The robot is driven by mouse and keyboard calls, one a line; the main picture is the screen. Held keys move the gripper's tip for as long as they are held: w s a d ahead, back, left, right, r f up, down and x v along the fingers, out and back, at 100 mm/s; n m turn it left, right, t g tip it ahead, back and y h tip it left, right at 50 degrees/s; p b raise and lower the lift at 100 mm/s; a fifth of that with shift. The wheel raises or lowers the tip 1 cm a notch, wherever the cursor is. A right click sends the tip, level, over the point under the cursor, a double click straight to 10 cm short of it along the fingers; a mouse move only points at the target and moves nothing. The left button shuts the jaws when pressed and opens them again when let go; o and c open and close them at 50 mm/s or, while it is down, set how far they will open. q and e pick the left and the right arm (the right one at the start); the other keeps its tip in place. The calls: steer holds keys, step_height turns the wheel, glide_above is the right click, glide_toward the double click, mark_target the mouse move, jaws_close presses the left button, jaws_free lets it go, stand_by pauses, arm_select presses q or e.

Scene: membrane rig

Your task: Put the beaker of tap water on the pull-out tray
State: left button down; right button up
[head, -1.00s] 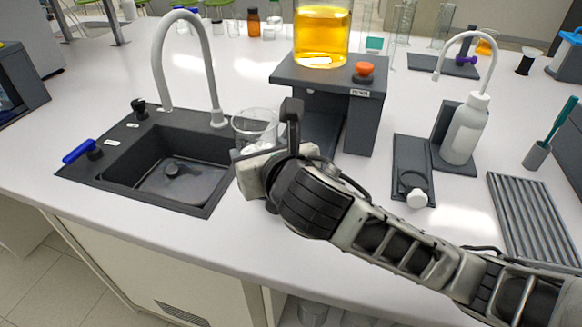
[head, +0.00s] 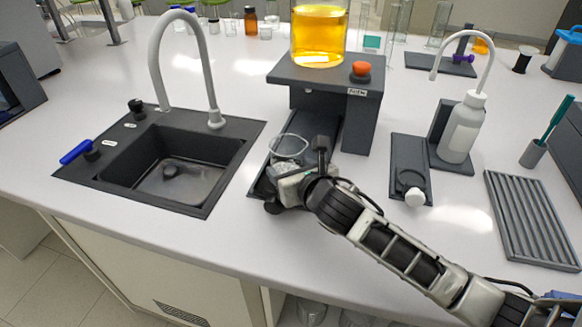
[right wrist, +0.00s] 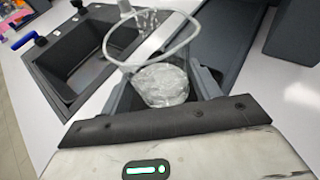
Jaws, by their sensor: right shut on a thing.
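The clear glass beaker (head: 290,146) is in my right gripper (head: 288,172), shut on its lower part; it also shows in the right wrist view (right wrist: 160,84), with clear water inside. The beaker looks close to upright. It is over the dark pull-out tray (head: 325,131), which extends from under the grey stand (head: 362,120). My gripper and arm hide the front part of the tray and the beaker's base. I cannot tell whether the base touches the tray. My left gripper is not in view.
The dark sink (head: 225,165) and its white curved faucet (head: 156,65) are left of the tray. A large beaker of yellow liquid (head: 318,35) and an orange knob (head: 361,69) are on the stand. A white wash bottle (head: 462,130) and a ribbed rack (head: 530,215) are at right.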

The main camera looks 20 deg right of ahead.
steer(key=shift+f, duration=0.1)
steer(key=o, duration=1)
steer(key=v, duration=1.2)
steer(key=shift+d, duration=0.1)
